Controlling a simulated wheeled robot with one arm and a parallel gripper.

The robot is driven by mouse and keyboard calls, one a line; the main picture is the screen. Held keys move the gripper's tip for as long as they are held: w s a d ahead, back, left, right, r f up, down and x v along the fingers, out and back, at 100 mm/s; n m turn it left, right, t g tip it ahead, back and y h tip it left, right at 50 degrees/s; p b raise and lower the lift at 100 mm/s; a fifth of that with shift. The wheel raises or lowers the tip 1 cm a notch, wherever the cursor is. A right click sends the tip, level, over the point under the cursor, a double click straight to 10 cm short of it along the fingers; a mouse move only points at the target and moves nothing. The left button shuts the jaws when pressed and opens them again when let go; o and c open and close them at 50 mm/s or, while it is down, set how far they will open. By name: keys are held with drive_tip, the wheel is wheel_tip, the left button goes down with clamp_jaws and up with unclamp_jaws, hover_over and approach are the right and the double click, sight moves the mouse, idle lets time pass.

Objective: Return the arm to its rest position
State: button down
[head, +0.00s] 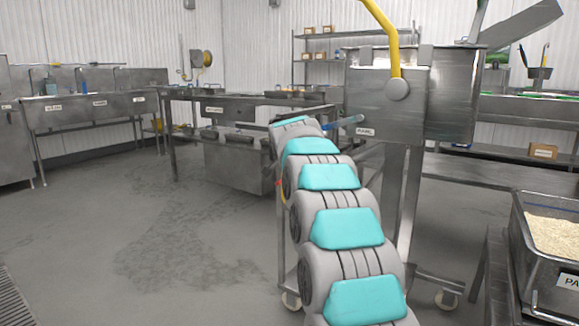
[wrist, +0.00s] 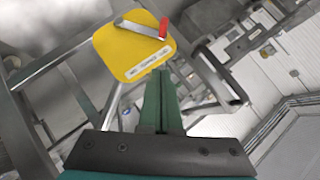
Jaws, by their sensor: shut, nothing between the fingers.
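My gripper (wrist: 160,74) shows in the wrist view as two green fingers pressed together, with nothing between them. A yellow plate (wrist: 120,48) with a red-tipped metal lever (wrist: 143,28) is just beyond the fingertips in that view. I cannot tell whether the fingers touch it. In the head view my grey and turquoise arm stretches forward from the bottom right of centre toward the middle of the room. My gripper cannot be made out at its far end there.
A steel vessel (head: 425,110) with a yellow handle (head: 388,35) stands on a wheeled frame close right of my arm. A steel pan (head: 520,262) of rice (head: 555,236) is at the right edge. Steel tables and sinks (head: 85,110) line the back. Open floor (head: 150,230) lies left.

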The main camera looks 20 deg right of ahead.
idle(0.3)
drive_tip(key=s+a+f+n+g+y+p, duration=0.1)
drive_tip(key=s+a+f+n+g, duration=0.3)
drive_tip(key=s, duration=1.7)
drive_tip(key=s+a+f+n+g+y+p, duration=0.1)
drive_tip(key=s+a+f+n+g+p, duration=0.2)
drive_tip(key=s+f, duration=0.5)
drive_tip(key=s+a+f+n+g+y+p, duration=0.1)
drive_tip(key=s+a+f+n+g, duration=0.4)
drive_tip(key=s, duration=3)
drive_tip(key=a+f+n+p, duration=0.1)
drive_tip(key=a+n, duration=0.1)
drive_tip(key=a, duration=0.1)
drive_tip(key=shift+g+y, duration=0.4)
